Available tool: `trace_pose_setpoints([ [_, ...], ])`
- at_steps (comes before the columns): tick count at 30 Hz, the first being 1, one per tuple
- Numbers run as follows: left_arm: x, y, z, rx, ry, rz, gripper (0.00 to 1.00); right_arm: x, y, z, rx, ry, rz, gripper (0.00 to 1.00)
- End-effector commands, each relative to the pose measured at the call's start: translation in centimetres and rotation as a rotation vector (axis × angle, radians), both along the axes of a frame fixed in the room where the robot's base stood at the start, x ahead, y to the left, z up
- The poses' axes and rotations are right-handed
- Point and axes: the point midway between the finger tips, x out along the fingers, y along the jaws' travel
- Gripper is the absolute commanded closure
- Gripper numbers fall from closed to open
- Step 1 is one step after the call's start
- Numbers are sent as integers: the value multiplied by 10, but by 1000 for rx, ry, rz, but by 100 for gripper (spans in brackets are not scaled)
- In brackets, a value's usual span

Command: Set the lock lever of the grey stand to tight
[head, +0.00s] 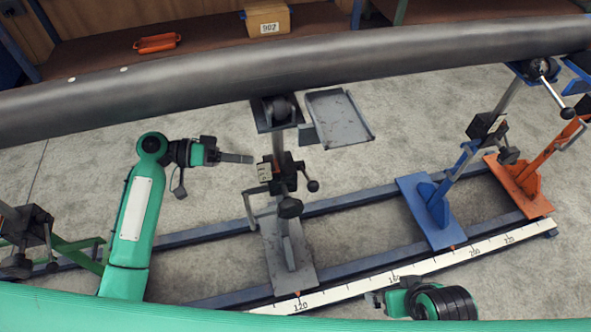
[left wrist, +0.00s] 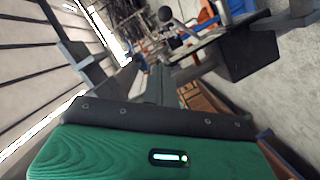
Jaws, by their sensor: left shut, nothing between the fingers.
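The grey stand (head: 287,252) stands on the rails near the middle of the head view, its foot by the 120 mark. Its dark clamp block carries a short lever with a black ball (head: 313,186), pointing right and slightly down. A dark knob (head: 290,208) sits below it and a bent crank handle (head: 249,205) is on the left. I cannot tell the lever's setting. My left gripper (head: 249,159) is shut and empty, left of the upper post, apart from the lever. Its fingers also show in the left wrist view (left wrist: 157,84), with black balls beyond.
A long grey pipe (head: 220,82) spans above the stands. A grey tray (head: 340,116) is right of the post top. A blue stand (head: 428,212) and an orange stand (head: 520,186) are farther right. A white scale (head: 430,264) runs along the front rail. Floor between grey and blue stands is clear.

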Motion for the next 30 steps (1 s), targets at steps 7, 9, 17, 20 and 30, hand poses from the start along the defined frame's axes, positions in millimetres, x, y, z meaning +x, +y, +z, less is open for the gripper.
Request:
trace_pose_setpoints([
  [7,0,-2,-1,-1,1,0,100,0,0,0,0,0,0,0],
  [9,1,-7,-1,-2,1,0,100,0,0,0,0,0,0,0],
  [17,4,-53,-10,-4,1,-1,100,0,0,0,0,-1,0,0],
  [20,6,-75,-14,-5,1,-1,100,0,0,-1,1,-2,1,0],
  [30,-8,-118,-36,-2,3,2,100,3,2,-2,6,-16,4,0],
])
